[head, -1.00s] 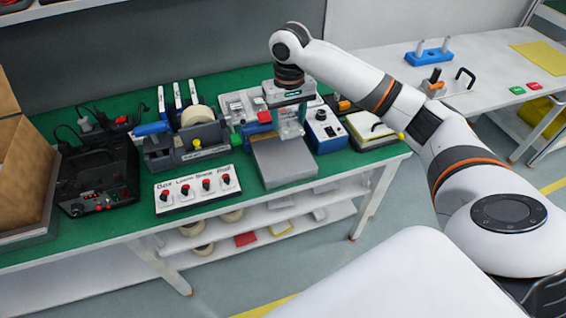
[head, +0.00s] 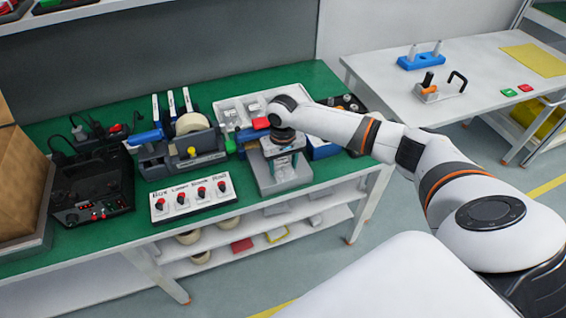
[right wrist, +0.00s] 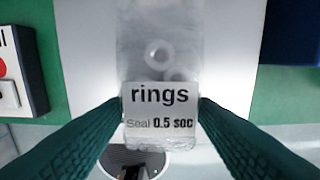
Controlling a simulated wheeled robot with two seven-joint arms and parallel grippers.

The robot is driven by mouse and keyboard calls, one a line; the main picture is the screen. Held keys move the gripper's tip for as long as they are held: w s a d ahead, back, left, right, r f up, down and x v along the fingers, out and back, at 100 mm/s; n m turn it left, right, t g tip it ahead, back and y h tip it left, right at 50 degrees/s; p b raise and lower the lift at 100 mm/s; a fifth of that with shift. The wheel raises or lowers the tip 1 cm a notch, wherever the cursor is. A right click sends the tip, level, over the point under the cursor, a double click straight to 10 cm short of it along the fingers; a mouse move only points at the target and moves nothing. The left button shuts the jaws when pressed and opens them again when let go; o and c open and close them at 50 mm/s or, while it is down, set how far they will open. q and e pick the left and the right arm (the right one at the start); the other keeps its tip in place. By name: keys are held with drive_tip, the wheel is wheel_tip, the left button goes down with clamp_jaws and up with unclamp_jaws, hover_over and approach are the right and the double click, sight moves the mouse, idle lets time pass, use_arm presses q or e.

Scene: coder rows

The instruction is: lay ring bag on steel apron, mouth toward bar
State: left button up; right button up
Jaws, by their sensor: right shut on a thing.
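The ring bag (right wrist: 160,65) is clear plastic with white rings inside and a white label reading "rings, Seal 0.5 sec". My right gripper (right wrist: 160,112) is shut on it at the label end, with a dark green finger on each side. The bag extends away from the fingers over the pale steel apron (right wrist: 228,55). In the head view my right gripper (head: 284,153) is low over the steel apron (head: 268,184) and hides part of it. I cannot tell whether the bag touches the apron. The sealer's bar is not clearly visible. My left gripper is not in view.
A switch panel (head: 160,207) with red knobs stands left of the apron. A pale tray (head: 235,108) lies behind. A round bin (right wrist: 152,160) shows below the table edge.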

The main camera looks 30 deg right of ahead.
sight(283, 165)
drive_tip(key=o, duration=1)
drive_tip(key=shift+f, duration=0.1)
wheel_tip(283, 165, up, 12)
drive_tip(key=shift+b, duration=0.3)
